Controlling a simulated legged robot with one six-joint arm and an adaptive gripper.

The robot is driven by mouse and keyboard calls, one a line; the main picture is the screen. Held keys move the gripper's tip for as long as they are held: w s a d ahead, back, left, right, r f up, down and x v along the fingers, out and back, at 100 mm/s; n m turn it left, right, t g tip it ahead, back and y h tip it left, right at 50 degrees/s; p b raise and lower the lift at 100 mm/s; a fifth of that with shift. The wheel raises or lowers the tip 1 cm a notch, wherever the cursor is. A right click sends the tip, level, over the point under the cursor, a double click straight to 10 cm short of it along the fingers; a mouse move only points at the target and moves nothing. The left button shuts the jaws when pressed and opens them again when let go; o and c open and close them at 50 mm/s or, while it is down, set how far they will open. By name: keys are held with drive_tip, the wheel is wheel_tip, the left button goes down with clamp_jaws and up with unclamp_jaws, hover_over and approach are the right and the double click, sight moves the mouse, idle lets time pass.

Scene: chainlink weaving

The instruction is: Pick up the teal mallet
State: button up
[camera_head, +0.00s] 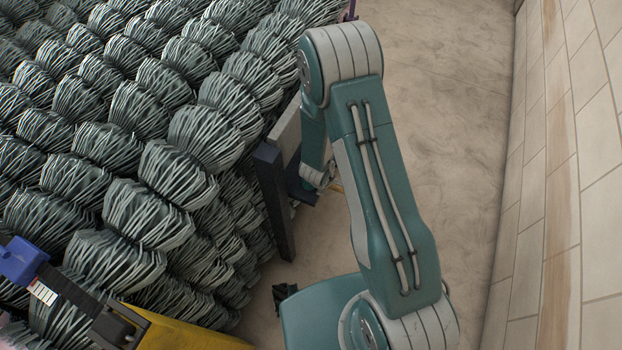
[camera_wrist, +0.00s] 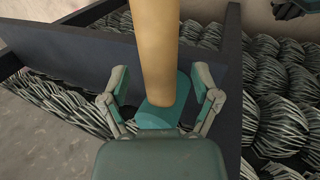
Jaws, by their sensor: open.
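The mallet shows in the wrist view, with a tan wooden handle (camera_wrist: 155,45) running up out of the top edge and a teal head (camera_wrist: 157,116) at its lower end. My gripper (camera_wrist: 158,82) is open, with one finger on each side of the mallet. Gaps show between the fingers and the handle. Part of the head is hidden behind the gripper's body. In the head view the mallet cannot be made out clearly, as my arm covers most of that area.
Stacked wire-mesh rolls (camera_head: 180,175) fill the left, beside a dark rack post (camera_head: 272,200). A dark panel (camera_wrist: 75,50) stands behind the mallet in the wrist view. A yellow object (camera_head: 175,333) is at the lower left. Bare floor (camera_head: 445,130) lies before a tiled wall (camera_head: 590,150).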

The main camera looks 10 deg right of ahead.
drive_tip(key=shift+w+f, duration=0.1)
drive_tip(key=shift+f, duration=0.3)
drive_tip(key=shift+d, duration=0.1)
clamp_jaws()
drive_tip(key=shift+r, duration=5.05)
drive_tip(key=shift+w, duration=0.1)
